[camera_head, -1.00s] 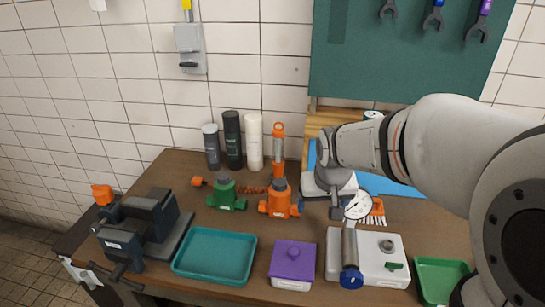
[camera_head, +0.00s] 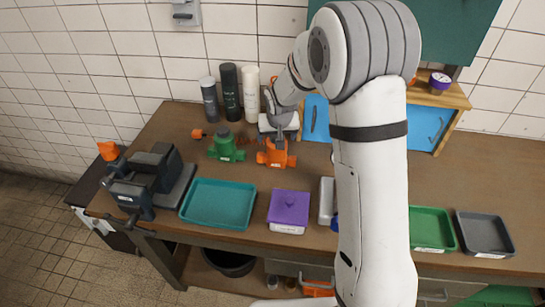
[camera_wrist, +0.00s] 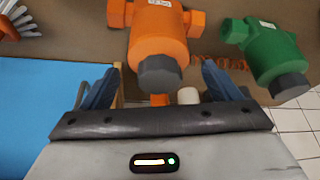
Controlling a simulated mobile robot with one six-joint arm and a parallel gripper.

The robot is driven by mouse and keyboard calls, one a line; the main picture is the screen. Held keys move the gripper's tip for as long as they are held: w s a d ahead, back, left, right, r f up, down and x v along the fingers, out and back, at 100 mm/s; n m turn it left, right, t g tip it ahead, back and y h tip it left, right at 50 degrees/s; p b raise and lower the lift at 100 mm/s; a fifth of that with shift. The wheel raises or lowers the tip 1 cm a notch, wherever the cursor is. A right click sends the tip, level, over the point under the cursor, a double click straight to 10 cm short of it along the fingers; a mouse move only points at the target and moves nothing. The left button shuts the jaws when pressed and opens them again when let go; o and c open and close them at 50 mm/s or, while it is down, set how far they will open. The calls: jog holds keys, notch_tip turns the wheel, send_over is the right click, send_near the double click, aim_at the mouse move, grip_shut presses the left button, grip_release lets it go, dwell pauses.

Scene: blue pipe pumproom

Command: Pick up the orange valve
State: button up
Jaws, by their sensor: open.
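The orange valve (camera_head: 276,158) stands on the workbench, right of the green valve (camera_head: 226,150). My gripper (camera_head: 281,140) is at the orange valve's upper part, which it partly hides in the head view. In the wrist view, my gripper's blue fingers are open (camera_wrist: 160,72), one to each side of the orange valve's dark grey cap. The orange valve (camera_wrist: 158,38) appears roughly centred between them, and I see no finger touching it. The green valve (camera_wrist: 275,50) is outside the fingers, to the right in that view.
Two dark bottles and a white bottle (camera_head: 250,95) stand behind the valves. A teal tray (camera_head: 218,203) and a purple box (camera_head: 289,210) are in front. A vise (camera_head: 152,180) is at left. A green tray (camera_head: 432,229) and a grey tray (camera_head: 485,234) are at right.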

aim_at(277, 158)
jog(key=shift+p+x, duration=0.4)
jog(key=shift+x, duration=1.35)
jog(key=shift+s, duration=0.15)
jog(key=shift+c, duration=0.3)
jog(key=c, duration=1.5)
